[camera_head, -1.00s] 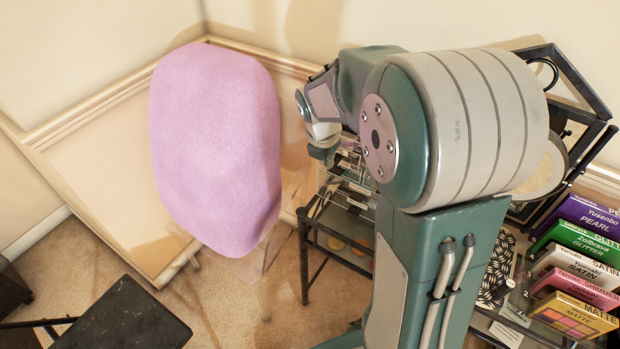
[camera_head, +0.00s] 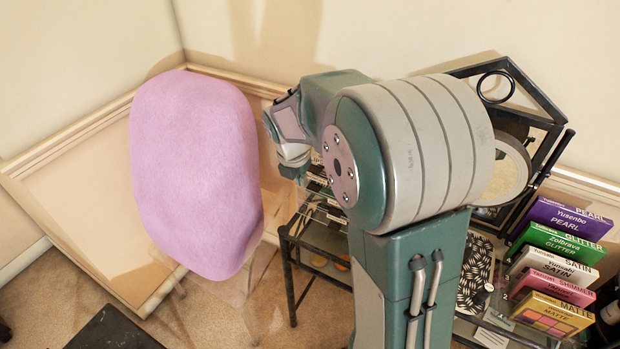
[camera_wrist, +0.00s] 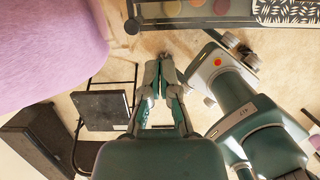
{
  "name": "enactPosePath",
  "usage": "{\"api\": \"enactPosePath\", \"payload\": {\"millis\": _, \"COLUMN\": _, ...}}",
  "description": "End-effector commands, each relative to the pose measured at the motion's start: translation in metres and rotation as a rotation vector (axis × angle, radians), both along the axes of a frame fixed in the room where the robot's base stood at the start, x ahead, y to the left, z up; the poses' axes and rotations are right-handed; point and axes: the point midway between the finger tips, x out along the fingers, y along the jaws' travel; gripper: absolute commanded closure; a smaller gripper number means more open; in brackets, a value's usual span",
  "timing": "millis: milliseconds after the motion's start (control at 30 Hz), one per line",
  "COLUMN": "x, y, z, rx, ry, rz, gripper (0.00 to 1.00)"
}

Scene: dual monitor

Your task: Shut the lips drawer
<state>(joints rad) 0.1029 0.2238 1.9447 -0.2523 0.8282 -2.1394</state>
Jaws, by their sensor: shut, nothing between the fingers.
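A clear organizer with small labelled drawers (camera_head: 318,208) stands on a glass-topped black table, partly hidden behind my arm in the head view. The labels are too small to read, so I cannot tell which drawer is the lips one or how far it is out. My gripper (camera_wrist: 161,76) shows in the wrist view, its fingers together and empty over the beige floor. It is apart from the table edge at the top of that view. In the head view my fingers cannot be made out.
A pink rounded seat (camera_head: 197,175) stands left of the table. A round mirror (camera_head: 503,172) and several stacked palette boxes (camera_head: 550,262) are on the right. In the wrist view, a black seat (camera_wrist: 105,110) is at left; a table shelf with round colour pans (camera_wrist: 195,6) is at top.

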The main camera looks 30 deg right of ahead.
Motion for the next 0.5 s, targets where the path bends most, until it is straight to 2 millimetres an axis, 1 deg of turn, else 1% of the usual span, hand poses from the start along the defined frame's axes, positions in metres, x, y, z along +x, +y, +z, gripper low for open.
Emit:
{"api": "enactPosePath", "payload": {"millis": 33, "x": 0.0, "y": 0.001, "z": 0.011, "rx": -0.001, "ry": -0.008, "rz": 0.001, "gripper": 1.0}}
{"api": "enactPosePath", "payload": {"millis": 300, "x": -0.007, "y": 0.011, "z": 0.06, "rx": 0.0, "ry": -0.007, "rz": 0.0, "gripper": 1.0}}
{"api": "enactPosePath", "payload": {"millis": 400, "x": -0.01, "y": 0.014, "z": 0.074, "rx": 0.0, "ry": -0.005, "rz": -0.001, "gripper": 1.0}}
{"api": "enactPosePath", "payload": {"millis": 500, "x": -0.011, "y": 0.016, "z": 0.083, "rx": 0.0, "ry": -0.004, "rz": -0.001, "gripper": 1.0}}
